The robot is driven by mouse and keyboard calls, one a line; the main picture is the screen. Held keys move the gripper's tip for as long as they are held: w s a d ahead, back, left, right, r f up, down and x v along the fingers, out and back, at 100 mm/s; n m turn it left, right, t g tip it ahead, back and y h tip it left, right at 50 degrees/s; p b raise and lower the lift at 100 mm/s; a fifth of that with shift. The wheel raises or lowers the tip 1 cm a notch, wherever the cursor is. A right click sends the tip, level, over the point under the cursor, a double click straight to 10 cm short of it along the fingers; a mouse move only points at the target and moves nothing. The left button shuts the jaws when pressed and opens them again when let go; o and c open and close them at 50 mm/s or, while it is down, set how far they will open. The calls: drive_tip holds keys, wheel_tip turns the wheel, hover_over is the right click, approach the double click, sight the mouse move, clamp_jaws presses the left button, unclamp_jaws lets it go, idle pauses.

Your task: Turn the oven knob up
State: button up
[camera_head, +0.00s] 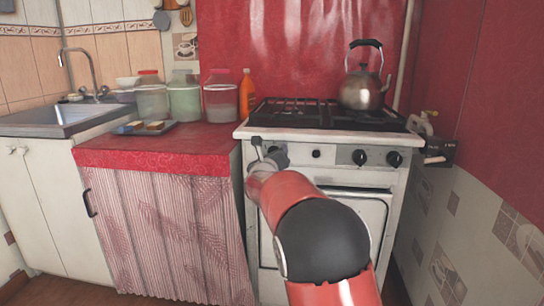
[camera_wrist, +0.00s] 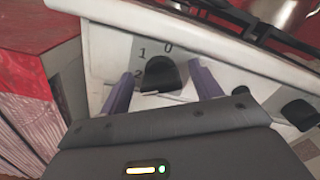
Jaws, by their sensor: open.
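The stove (camera_head: 335,133) is white with a row of dark knobs on its front panel. The leftmost knob (camera_wrist: 161,73) is dark and rounded, on a grey dial plate marked 0, 1 and 2 in the wrist view. My gripper (camera_wrist: 162,84) is open, with one purple finger on each side of this knob. I cannot tell whether the fingers touch it. In the head view my gripper (camera_head: 268,152) is at the left end of the panel and hides that knob. The oven door (camera_head: 350,205) below is partly hidden by my arm.
More knobs (camera_head: 359,157) sit to the right on the panel, and another shows in the wrist view (camera_wrist: 301,113). A kettle (camera_head: 363,90) stands on the stove top. Jars (camera_head: 185,98), an orange bottle (camera_head: 247,93) and a tray (camera_head: 145,128) are on the red counter (camera_head: 200,143) to the left.

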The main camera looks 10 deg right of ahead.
drive_tip(key=v, duration=0.7)
drive_tip(key=shift+s+b, duration=0.3)
drive_tip(key=shift+b, duration=0.15)
drive_tip(key=shift+a, duration=0.1)
drive_tip(key=s+d+f+m+g+h+p, duration=0.1)
drive_tip(key=s+d+m+g, duration=0.4)
drive_tip(key=s+m, duration=0.5)
drive_tip(key=s+d+f+m+g+h, duration=0.1)
drive_tip(key=s+d+m+g+h, duration=0.15)
drive_tip(key=s+d+m, duration=0.65)
drive_tip(key=s+a+f+m+g+y, duration=0.1)
drive_tip(key=s+a+f+m+y, duration=0.2)
drive_tip(key=s+m, duration=0.3)
drive_tip(key=s+a+f+m+g+y+p, duration=0.1)
drive_tip(key=s+a+f+m+y, duration=0.2)
drive_tip(key=s+m, duration=0.4)
drive_tip(key=s+a+f+m+g+y, duration=0.2)
drive_tip(key=s+a+m, duration=0.3)
drive_tip(key=s, duration=0.5)
drive_tip(key=shift+s+f+m+y, duration=0.3)
drive_tip(key=shift+f+m+y, duration=0.25)
drive_tip(key=shift+f+m, duration=0.15)
drive_tip(key=shift+a, duration=0.1)
